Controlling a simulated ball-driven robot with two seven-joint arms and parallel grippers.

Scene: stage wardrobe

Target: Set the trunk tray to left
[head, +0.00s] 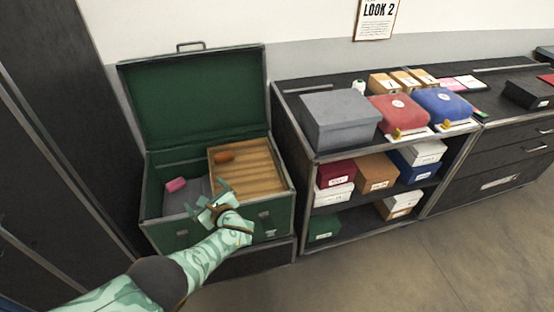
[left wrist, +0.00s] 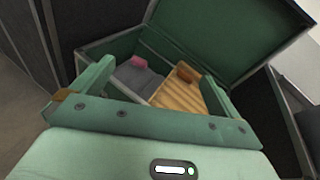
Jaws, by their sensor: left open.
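The green trunk (head: 165,235) stands open with its lid (head: 195,95) tilted back. The wooden slatted trunk tray (head: 262,168) sits in the right part of the trunk; it also shows in the left wrist view (left wrist: 172,100). An orange-brown item (head: 224,156) lies on the tray near its back left corner. A pink item (head: 176,184) lies on grey material (head: 182,199) in the left part. My left gripper (head: 208,198) is open and empty in front of and above the trunk, near the tray's front left. In the left wrist view its fingers (left wrist: 155,85) frame the tray and grey material. My right gripper is not in view.
A dark shelf unit (head: 300,180) with several boxes stands close at the trunk's right. A large grey box (head: 338,120) is on its top. A tall dark cabinet (head: 60,110) stands at the left. The floor (head: 420,260) at front right is clear.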

